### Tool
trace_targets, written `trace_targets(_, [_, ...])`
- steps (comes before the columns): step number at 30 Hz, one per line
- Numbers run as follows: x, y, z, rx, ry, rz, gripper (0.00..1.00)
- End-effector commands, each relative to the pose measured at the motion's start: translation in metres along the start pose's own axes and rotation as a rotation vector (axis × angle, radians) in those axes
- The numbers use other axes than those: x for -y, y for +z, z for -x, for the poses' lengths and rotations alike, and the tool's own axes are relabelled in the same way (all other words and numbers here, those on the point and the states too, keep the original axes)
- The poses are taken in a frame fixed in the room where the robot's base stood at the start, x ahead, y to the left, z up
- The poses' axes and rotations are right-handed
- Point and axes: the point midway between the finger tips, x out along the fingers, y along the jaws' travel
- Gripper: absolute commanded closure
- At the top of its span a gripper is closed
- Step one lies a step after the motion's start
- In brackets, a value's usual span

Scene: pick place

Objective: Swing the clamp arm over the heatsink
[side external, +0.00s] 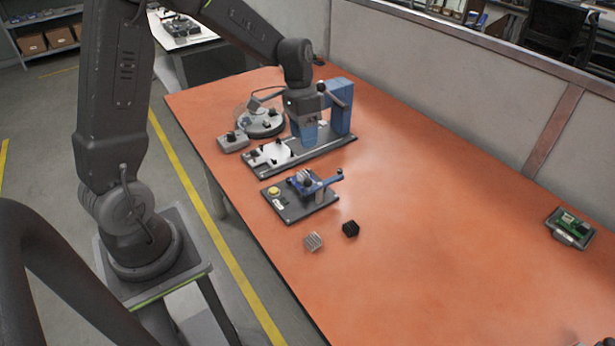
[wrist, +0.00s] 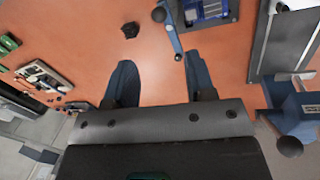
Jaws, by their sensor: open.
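The clamp fixture (side external: 291,207) is a dark plate with a blue clamp on it, in front of my gripper in the side view. Its blue clamp arm (side external: 328,181) points out to the right, past the plate edge. In the wrist view the clamp arm (wrist: 172,36) reaches down toward the gap between my fingers, and its end is apart from them. A silver finned block (side external: 313,241), which looks like a heatsink, lies on the table before the fixture. I cannot tell what sits under the clamp. My gripper (side external: 308,141) is open and empty; its fingers (wrist: 160,62) stand wide apart.
A blue press (side external: 340,107) on a long base stands close beside my gripper. A black cube (side external: 350,229) lies near the finned block. A round device (side external: 260,121) stands behind. The table's right half is mostly clear.

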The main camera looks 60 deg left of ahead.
Motion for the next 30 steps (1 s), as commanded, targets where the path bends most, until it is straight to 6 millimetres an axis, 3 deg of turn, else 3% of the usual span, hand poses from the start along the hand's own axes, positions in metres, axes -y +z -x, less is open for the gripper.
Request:
trace_targets(9, [-0.001, 0.002, -0.067, 0.007, 0.003, 0.001, 0.5])
trace_targets(15, [-0.001, 0.001, -0.1, 0.005, 0.002, 0.001, 0.5])
trace_targets(21, [-0.001, 0.001, -0.116, 0.003, 0.0, 0.0, 0.5])
trace_targets(30, [-0.001, 0.001, -0.118, 0.001, 0.0, 0.0, 0.5])
